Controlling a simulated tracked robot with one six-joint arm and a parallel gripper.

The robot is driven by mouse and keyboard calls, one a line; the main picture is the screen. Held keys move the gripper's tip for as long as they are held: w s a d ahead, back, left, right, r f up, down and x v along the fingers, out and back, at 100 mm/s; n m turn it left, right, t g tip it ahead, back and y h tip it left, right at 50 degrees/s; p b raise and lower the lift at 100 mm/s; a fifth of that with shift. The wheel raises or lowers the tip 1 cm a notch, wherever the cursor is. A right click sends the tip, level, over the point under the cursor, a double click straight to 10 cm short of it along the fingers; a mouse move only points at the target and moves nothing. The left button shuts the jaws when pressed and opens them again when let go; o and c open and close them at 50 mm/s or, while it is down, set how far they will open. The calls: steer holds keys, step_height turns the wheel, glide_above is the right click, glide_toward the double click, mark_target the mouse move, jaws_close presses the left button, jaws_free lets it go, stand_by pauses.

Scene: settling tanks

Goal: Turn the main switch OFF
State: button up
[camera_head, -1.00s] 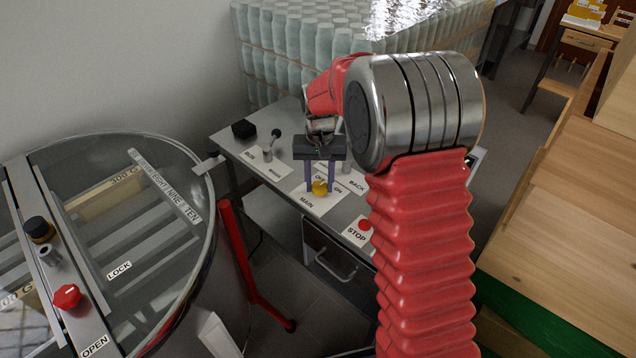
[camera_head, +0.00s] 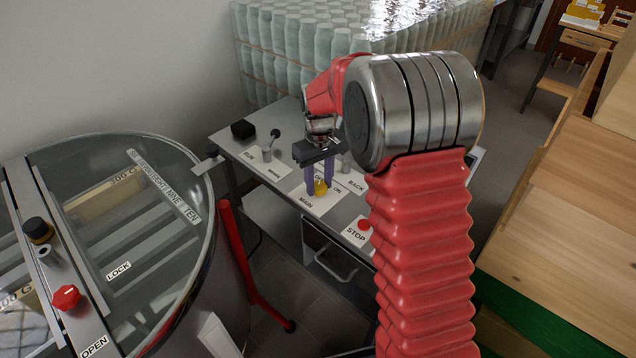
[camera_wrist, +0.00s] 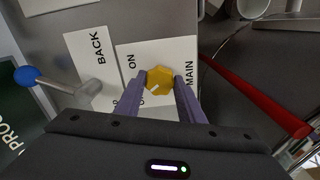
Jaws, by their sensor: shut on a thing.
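The main switch is a yellow knob (camera_head: 321,188) on a white plate (camera_head: 313,203) marked MAIN, with ON and a partly hidden OFF. The knob also shows in the wrist view (camera_wrist: 160,78), with a short pale mark slanting across its lower part. My gripper (camera_head: 318,184) points down at the plate, with its purple fingers shut on the knob from both sides. In the wrist view, my gripper (camera_wrist: 159,83) has a fingertip on each side of it. The left finger and gripper body hide the lettering near OFF.
A blue-knobbed lever (camera_wrist: 28,76) stands beside the BACK plate (camera_wrist: 96,62). A black-knobbed lever (camera_head: 275,133) and a red STOP button (camera_head: 364,224) share the grey bench. A glass-lidded drum (camera_head: 130,215) stands left, and wrapped jars (camera_head: 300,45) stand behind.

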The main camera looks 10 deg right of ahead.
mark_target(319, 186)
steer(key=o, duration=1)
steer(key=shift+o, duration=0.2)
steer(key=shift+r, duration=0.1)
step_height(319, 186, up, 14)
steer(key=shift+f, duration=0.2)
stand_by(0.3)
